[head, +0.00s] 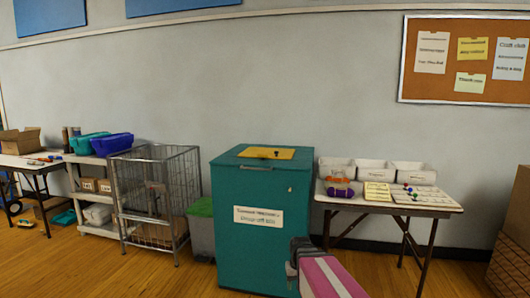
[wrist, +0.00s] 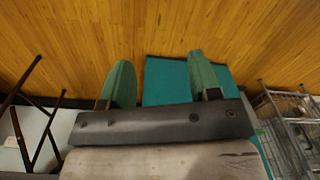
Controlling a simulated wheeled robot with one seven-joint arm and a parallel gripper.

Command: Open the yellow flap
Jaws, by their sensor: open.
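The yellow flap (head: 290,153) lies flat in the top of a teal donation bin (head: 230,220). A small dark knob or handle shows on the flap. The bin also shows in the wrist view (wrist: 166,82), between and beyond my fingers. My gripper (wrist: 161,75) is open, with two green fingers spread apart and nothing between them. In the head view, part of my arm stands in front of the bin's lower right side, below the level of the flap. The flap cannot be made out in the wrist view.
A folding table (head: 390,203) with white bins and craft items stands right of the teal bin. A wire cage cart (head: 156,190) and a grey bin with a green lid (head: 202,207) stand left. Wooden floor (wrist: 250,30) is clear in front.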

